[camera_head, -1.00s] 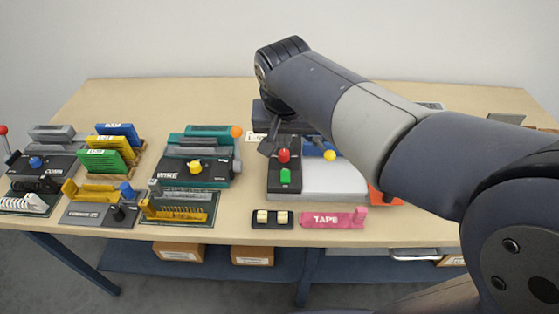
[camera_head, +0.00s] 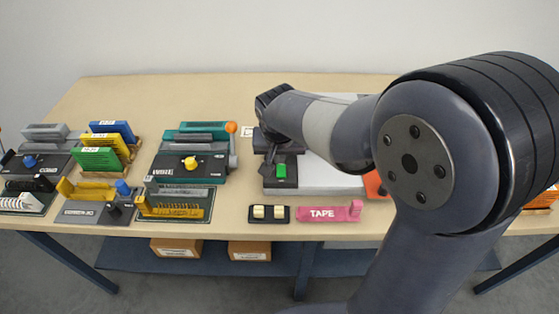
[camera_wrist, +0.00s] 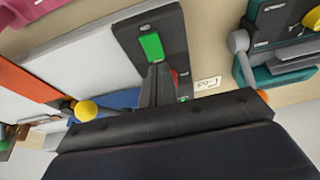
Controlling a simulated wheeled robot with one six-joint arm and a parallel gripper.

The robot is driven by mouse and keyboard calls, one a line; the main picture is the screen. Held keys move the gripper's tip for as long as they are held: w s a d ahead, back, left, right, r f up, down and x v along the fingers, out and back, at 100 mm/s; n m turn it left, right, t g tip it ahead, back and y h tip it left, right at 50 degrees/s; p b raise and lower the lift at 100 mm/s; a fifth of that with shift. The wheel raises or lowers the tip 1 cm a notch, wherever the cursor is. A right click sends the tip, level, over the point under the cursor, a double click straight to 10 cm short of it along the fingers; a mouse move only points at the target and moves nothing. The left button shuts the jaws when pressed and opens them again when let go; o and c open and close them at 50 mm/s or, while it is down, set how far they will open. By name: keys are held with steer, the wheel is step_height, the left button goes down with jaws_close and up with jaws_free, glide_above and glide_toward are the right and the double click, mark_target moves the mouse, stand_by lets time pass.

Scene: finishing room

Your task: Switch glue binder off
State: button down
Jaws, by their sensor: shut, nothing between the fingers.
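The glue binder, taken to be the machine with a pale flat bed and a dark control panel, stands under my arm; its panel (camera_head: 283,187) is at its left end. A green button (camera_head: 280,170) shows on the panel, and also in the wrist view (camera_wrist: 151,45). My gripper (camera_head: 270,157) is shut and empty, pointing down at the panel beyond the green button. In the wrist view its fingers (camera_wrist: 158,84) cover the panel's middle; I cannot tell whether they touch it. A yellow knob (camera_wrist: 86,110) shows there too.
Left of the panel is a teal wire binder (camera_head: 190,163) with an orange-tipped lever (camera_head: 232,128). In front lie a black block with two cream rockers (camera_head: 269,213) and a pink tape holder (camera_head: 330,212). The table's back (camera_head: 200,95) is clear.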

mark_target(280, 173)
steer(key=shift+w+f, duration=0.1)
steer(key=shift+f, duration=1.2)
steer(key=shift+f, duration=0.25)
steer(key=shift+f+b, duration=0.1)
steer(key=shift+b, duration=0.2)
steer(key=shift+s, duration=0.85)
